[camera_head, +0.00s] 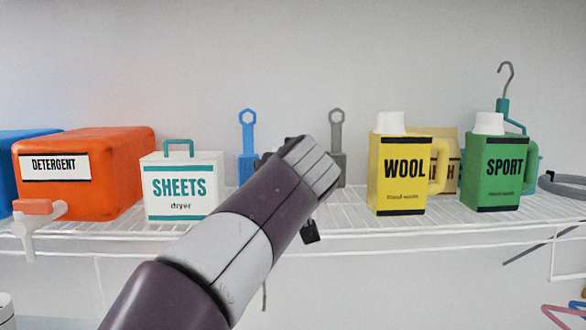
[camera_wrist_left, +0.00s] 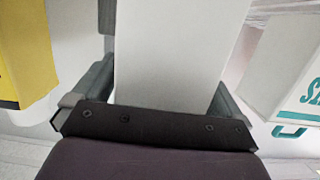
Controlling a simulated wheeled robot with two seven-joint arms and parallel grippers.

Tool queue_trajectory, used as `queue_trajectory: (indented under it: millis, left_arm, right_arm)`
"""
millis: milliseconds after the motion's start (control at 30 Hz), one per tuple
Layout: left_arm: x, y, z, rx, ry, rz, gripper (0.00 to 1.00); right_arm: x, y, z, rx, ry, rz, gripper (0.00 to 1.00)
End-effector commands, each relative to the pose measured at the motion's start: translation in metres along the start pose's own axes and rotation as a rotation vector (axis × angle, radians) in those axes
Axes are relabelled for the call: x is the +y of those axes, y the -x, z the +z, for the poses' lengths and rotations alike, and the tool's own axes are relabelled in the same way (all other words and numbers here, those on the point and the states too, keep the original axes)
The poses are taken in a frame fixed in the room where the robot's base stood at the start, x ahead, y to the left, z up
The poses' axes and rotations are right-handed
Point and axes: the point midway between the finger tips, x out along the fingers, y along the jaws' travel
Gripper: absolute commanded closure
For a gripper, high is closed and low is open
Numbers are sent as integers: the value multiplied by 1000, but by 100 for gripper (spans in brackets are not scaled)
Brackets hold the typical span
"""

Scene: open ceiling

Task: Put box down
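My left arm comes in from the bottom of the head view and hides most of its own gripper and what it holds. In the left wrist view the left gripper (camera_wrist_left: 165,108) has a finger at each side of a plain white box (camera_wrist_left: 180,50), which fills the space between them. The box runs out of the top of that view, so whether it touches the shelf cannot be told. In the head view the arm's end is in front of the wire shelf (camera_head: 345,220), between the SHEETS box (camera_head: 181,186) and the yellow WOOL jug (camera_head: 398,180). My right gripper is not in view.
An orange DETERGENT container (camera_head: 95,165) with a tap stands at the left. A green SPORT jug (camera_head: 495,170) stands at the right. Blue (camera_head: 247,150) and grey (camera_head: 337,160) handled tools stand at the back. Bare shelf shows just left of the WOOL jug.

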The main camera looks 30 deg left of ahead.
Motion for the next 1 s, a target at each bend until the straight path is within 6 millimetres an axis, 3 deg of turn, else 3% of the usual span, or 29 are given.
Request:
queue_trajectory:
  millis: [267,533,567,633,700,800,1000]
  left_arm:
    - [1,6,1,3,1,1,0]
    - [1,63,5,6,2,6,0]
    - [1,73,-5,4,0,6,0]
    - [1,93,-8,4,-2,6,0]
    - [0,103,-16,-2,-3,1,0]
    - [0,112,-14,-2,-1,-2,0]
    - [0,121,-5,2,-1,0,0]
  right_arm:
    - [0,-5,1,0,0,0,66]
    - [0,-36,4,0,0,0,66]
    - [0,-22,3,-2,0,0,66]
    - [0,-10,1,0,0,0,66]
    - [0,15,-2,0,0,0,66]
    - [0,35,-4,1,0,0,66]
    - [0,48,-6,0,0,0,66]
